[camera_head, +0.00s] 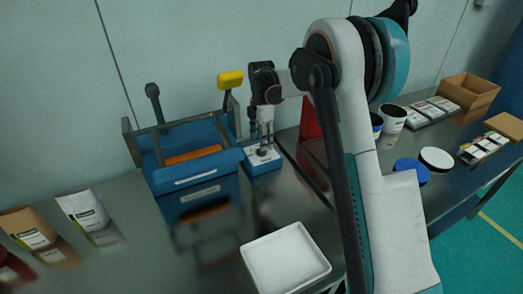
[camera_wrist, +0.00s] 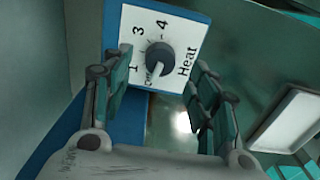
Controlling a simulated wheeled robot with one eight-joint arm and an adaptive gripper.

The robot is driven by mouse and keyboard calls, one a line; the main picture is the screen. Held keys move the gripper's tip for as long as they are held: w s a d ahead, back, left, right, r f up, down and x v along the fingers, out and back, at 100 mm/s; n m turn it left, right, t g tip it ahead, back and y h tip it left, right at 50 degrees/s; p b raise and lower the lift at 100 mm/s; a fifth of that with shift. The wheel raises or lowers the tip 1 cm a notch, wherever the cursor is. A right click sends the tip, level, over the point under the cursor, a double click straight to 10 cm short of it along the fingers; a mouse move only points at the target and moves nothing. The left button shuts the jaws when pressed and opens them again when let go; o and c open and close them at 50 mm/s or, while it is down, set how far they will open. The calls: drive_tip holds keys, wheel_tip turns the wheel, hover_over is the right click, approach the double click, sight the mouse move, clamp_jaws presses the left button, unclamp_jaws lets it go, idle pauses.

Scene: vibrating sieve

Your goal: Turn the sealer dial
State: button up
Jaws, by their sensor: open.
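The sealer dial (camera_wrist: 160,60) is a dark round knob on a white face plate marked with numbers and "Heat", on a blue box. In the head view the blue control box (camera_head: 263,168) stands on the metal table at the right end of the blue sealer (camera_head: 190,155). My gripper (camera_head: 263,142) points down just above the box. In the wrist view my gripper (camera_wrist: 158,75) is open, with one finger to the left of the knob and one to the right. I cannot tell whether either finger touches the knob. The dial's setting is not clear.
A yellow-topped tool (camera_head: 230,80) and a dark-handled one (camera_head: 153,92) rise at the sealer. A white tray (camera_head: 285,258) lies at the front. Pouches (camera_head: 82,210) stand at the left. A red object (camera_head: 310,122) is right of the box. The table between pouches and tray is clear.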

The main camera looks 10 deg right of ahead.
drive_tip(key=shift+f+b, duration=0.55)
drive_tip(key=shift+f, duration=1.6)
drive_tip(key=c, duration=1.1)
